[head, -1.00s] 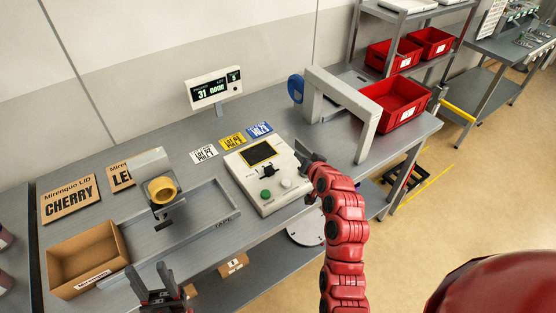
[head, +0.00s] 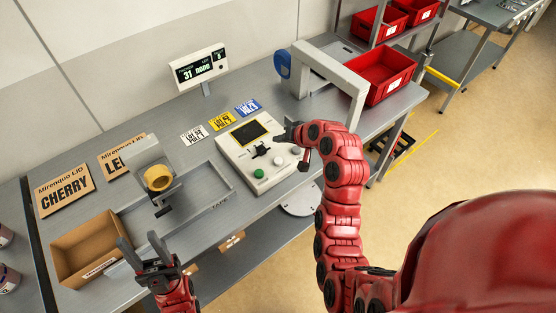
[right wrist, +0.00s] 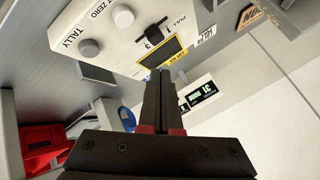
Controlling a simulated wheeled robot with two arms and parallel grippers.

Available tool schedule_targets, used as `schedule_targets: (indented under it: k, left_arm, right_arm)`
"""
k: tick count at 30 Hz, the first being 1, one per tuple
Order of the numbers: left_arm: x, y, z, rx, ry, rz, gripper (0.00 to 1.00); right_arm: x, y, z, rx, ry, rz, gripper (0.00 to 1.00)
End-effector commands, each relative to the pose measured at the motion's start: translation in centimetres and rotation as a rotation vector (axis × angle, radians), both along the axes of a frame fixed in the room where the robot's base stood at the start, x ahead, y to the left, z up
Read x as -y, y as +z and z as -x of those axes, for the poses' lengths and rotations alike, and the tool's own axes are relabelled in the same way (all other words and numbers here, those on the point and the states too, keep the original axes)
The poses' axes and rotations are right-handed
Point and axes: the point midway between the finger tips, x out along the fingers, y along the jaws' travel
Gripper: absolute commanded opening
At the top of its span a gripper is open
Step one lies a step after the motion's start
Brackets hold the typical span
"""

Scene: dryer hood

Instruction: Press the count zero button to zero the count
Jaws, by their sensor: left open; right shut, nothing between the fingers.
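A white control box (head: 238,152) stands on the bench with a dark screen, a black lever, a green button (head: 258,173) and a pale button (head: 279,160). My left gripper (head: 140,250) is open and empty near the cardboard box.
A counter display (head: 198,66) reading 31 stands behind. A grey arch (head: 335,75) and a red bin (head: 381,73) are right of the control box. A tape dispenser (head: 156,178), metal tray and open cardboard box (head: 88,247) lie to the left. Coloured cards lie behind the box.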

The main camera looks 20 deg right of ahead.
Motion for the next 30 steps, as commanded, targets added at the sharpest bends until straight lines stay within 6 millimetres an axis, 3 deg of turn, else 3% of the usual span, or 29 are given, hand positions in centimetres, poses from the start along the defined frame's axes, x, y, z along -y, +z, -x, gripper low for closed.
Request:
schedule_targets:
  k: [15,30]
  left_arm:
    - [0.0,-3.1,0.0,-0.001,0.0,0.0,0.5]
    - [0.0,-3.6,0.0,0.0,0.0,0.0,0.5]
  right_arm:
    - [0.0,-7.2,0.1,-0.002,0.0,-0.001,0.0]
    - [0.0,-8.0,0.0,0.0,0.0,0.0,0.0]
